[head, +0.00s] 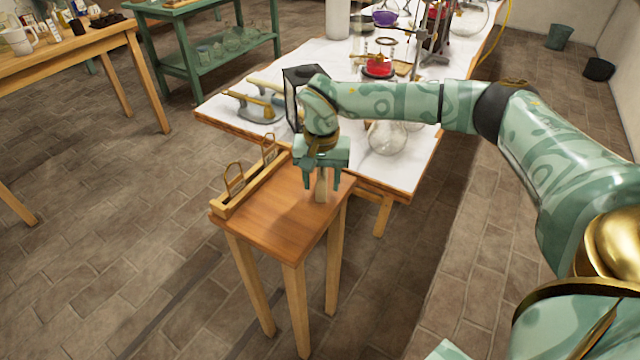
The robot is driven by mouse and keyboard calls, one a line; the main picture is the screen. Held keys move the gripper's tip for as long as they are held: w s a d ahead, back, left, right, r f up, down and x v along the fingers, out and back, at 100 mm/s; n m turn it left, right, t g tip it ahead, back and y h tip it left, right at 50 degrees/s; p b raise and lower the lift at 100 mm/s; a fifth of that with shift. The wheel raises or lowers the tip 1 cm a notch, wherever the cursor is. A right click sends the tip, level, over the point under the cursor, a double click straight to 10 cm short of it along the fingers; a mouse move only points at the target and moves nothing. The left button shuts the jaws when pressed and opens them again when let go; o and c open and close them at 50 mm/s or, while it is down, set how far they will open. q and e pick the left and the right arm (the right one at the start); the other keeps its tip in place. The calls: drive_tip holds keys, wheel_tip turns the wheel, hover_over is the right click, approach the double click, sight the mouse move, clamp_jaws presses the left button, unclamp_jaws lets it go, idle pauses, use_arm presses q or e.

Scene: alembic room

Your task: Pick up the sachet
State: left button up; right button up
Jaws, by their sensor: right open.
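A small pale beige upright piece, likely the sachet (321,190), stands on the small wooden side table (278,222) near its right edge. My right gripper (321,184) points down over the table from above, with its two green fingers apart. The beige piece shows between and just below the fingers. I cannot tell whether the fingers touch it. The upper part of the piece is hidden by the gripper. My left gripper is not in view.
A wooden rack (250,186) with brass loops lies along the side table's left edge. Behind stands a white-topped bench (225,108) with a dark lantern-like frame, a round glass flask (387,138) and other glassware.

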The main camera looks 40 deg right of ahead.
drive_tip(key=shift+r, duration=0.1)
clamp_jaws()
